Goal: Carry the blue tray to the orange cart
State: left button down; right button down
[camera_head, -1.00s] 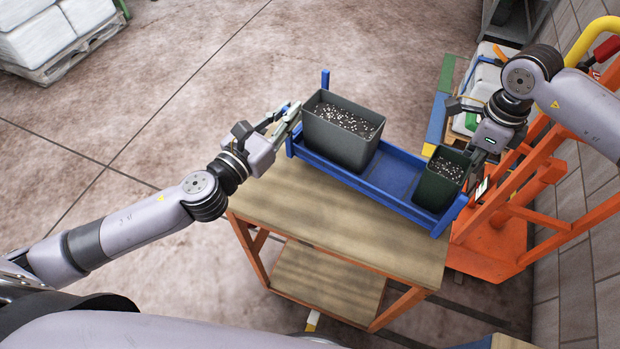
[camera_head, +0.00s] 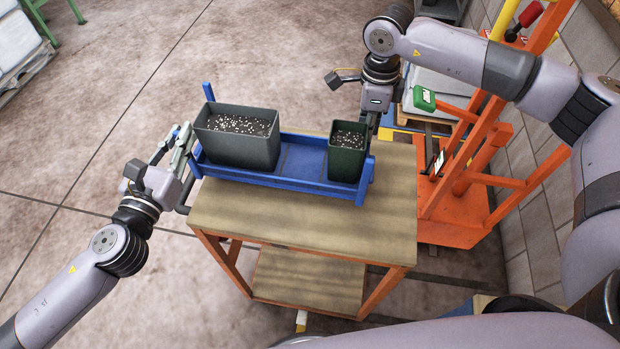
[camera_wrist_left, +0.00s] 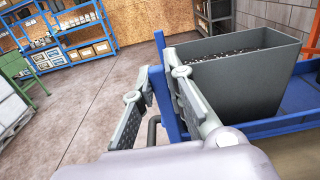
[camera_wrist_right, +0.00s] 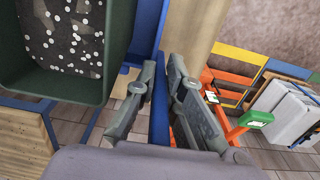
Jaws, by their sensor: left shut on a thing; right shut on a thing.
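The blue tray (camera_head: 290,183) is level over the far part of a wooden tabletop (camera_head: 300,222) on an orange-framed cart (camera_head: 225,265). I cannot tell whether it touches the top. It carries a large grey pot (camera_head: 236,151) at left and a small dark green pot (camera_head: 346,160) at right, both with speckled soil. My left gripper (camera_head: 180,143) is shut on the tray's left end; the left wrist view shows its fingers (camera_wrist_left: 158,85) around a blue upright. My right gripper (camera_head: 373,118) is shut on the right end, partly hidden behind the green pot; its fingers (camera_wrist_right: 162,82) clasp a blue bar.
An orange lift-like frame (camera_head: 455,210) with a yellow bar stands close at right beside a block wall (camera_head: 530,160). A dark handle (camera_head: 182,208) juts from the cart's left side. The near tabletop is clear. Open floor (camera_head: 110,90) lies at left and beyond.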

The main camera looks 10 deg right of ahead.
aim_at(199, 178)
pick_arm(q)
jog(key=shift+f, duration=0.1)
pick_arm(e)
jog(key=shift+f, duration=0.15)
